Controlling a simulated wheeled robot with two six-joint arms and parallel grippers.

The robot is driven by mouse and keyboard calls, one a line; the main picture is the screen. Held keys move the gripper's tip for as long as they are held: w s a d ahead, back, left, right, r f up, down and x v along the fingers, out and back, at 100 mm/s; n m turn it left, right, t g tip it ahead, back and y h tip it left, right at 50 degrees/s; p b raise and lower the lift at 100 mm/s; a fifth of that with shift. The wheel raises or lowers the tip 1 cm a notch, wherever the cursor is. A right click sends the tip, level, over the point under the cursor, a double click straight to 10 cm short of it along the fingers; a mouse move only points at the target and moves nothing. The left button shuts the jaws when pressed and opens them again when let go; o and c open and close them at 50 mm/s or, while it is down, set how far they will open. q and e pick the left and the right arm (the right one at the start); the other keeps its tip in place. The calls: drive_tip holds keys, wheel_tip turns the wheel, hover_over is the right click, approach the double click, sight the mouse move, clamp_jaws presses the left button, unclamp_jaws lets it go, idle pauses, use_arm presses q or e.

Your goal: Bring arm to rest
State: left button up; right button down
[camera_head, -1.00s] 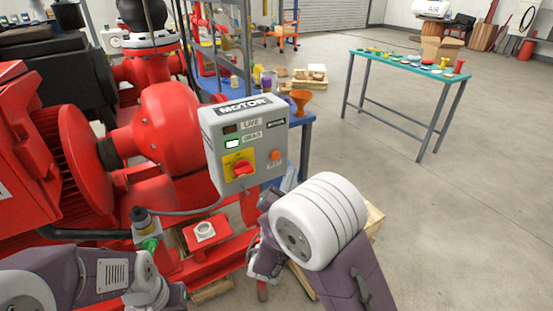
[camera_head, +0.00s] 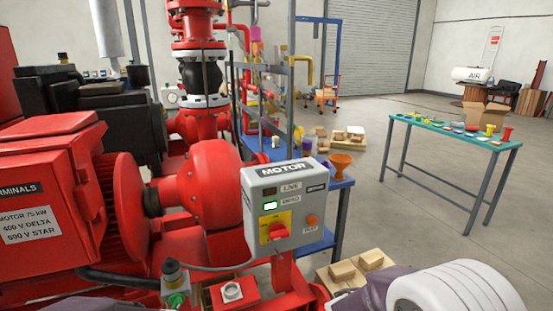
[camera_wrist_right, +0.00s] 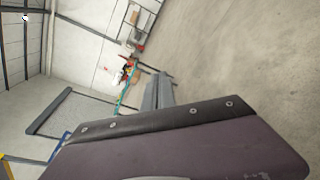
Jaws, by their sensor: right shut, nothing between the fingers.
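My right arm (camera_head: 455,290) shows at the bottom right of the head view as a white ribbed joint and a purple link. Its gripper is outside that view. In the right wrist view a purple link of mine fills the lower part. Beyond its edge, the grey fingers of my right gripper (camera_wrist_right: 158,92) show, closed together with nothing between them. My left arm and gripper are in neither view.
A grey motor control box (camera_head: 284,208) with a red switch stands close, left of my right arm. The red pump and motor (camera_head: 205,190) fill the left. Wooden blocks (camera_head: 355,265) lie near my arm. A green-topped table (camera_head: 450,130) stands beyond, with open floor around.

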drive_tip(key=s+f+m+g+y, duration=0.5)
drive_tip(key=s+f+m+g, duration=0.15)
drive_tip(key=s+f, duration=0.45)
drive_tip(key=s+a+f+m+y, duration=0.2)
drive_tip(key=a+f+y, duration=0.15)
drive_tip(key=a, duration=0.25)
drive_tip(key=s+a+f+m+y, duration=0.2)
drive_tip(key=a+y, duration=0.2)
drive_tip(key=a, duration=0.2)
drive_tip(key=w+a+f+m+t+y, duration=0.1)
drive_tip(key=w+a+m+t+y, duration=0.1)
drive_tip(key=w+a+y, duration=0.3)
wheel_tip(320, 180, up, 19)
drive_tip(key=a+h+p, duration=0.1)
drive_tip(key=h+p, duration=0.1)
drive_tip(key=p, duration=1.7)
drive_tip(key=shift+w+a, duration=0.15)
drive_tip(key=shift+a, duration=0.1)
drive_tip(key=shift+f, duration=0.1)
